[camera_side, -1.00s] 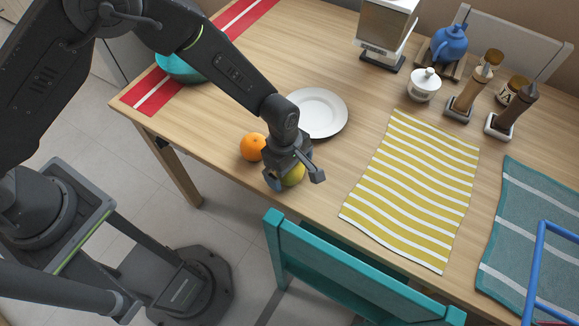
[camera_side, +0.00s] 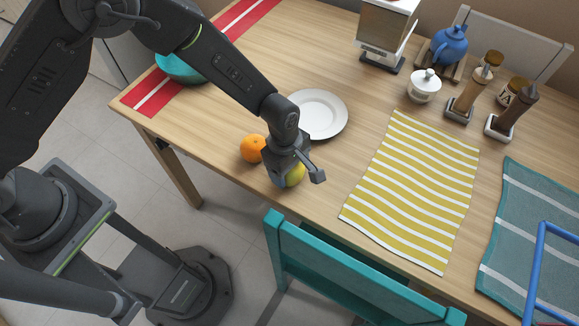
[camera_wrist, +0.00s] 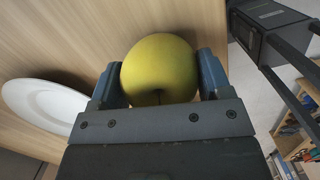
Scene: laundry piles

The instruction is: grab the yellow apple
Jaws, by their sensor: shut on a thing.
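The yellow apple (camera_wrist: 160,68) sits between the two fingers of my gripper (camera_wrist: 158,80) in the wrist view, with a finger against each side. In the side view the apple (camera_side: 295,174) is partly hidden behind my gripper (camera_side: 284,178), which is shut on it near the table's front edge. The apple is at the tabletop; I cannot tell whether it still touches the wood.
An orange (camera_side: 253,148) lies just left of my gripper. A white plate (camera_side: 322,112) is behind it and a yellow striped cloth (camera_side: 412,190) is to the right. A teal chair (camera_side: 345,272) stands at the front edge. A teal bowl (camera_side: 180,68) is at the far left.

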